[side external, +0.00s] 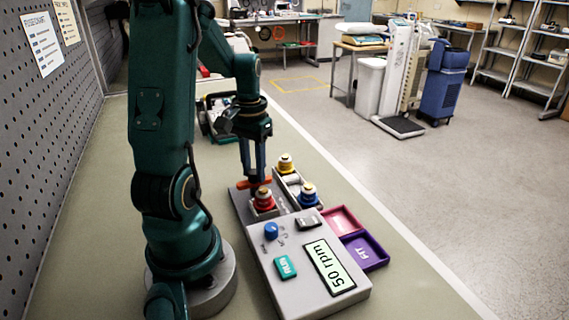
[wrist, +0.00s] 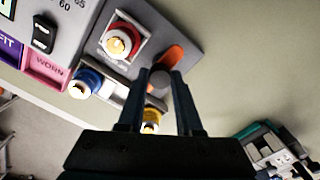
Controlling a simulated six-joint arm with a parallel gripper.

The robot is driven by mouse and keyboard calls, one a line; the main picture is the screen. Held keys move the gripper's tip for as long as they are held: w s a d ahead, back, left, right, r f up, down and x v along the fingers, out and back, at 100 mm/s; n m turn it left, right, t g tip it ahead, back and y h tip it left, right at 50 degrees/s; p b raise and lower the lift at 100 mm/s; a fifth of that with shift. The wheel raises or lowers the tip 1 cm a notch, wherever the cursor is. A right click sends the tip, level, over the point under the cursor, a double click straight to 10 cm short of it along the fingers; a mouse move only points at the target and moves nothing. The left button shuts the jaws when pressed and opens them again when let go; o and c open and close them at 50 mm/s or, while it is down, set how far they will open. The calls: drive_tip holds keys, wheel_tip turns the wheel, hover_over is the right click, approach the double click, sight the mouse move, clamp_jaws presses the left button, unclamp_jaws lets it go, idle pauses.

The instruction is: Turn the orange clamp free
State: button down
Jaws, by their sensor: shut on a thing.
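The orange clamp (side external: 243,184) is at the far left end of the grey pump, beside the red-ringed roller (side external: 263,199). My gripper (side external: 253,176) points down over the clamp. In the wrist view my gripper (wrist: 159,76) has its two fingers on either side of the round grey piece, shut on the clamp. The exact contact is partly hidden by the fingers.
A grey holder beside the pump carries a yellow-ringed roller (side external: 285,164) and a blue-ringed roller (side external: 308,193). The pump has a blue knob (side external: 271,231), a green button (side external: 285,267) and a display reading 50 rpm (side external: 329,266). Pink (side external: 342,219) and purple (side external: 365,251) trays sit to its right.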

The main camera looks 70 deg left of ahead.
sight(254, 171)
idle(0.4)
drive_tip(key=c, duration=0.6)
unclamp_jaws()
drive_tip(key=shift+r, duration=2.6)
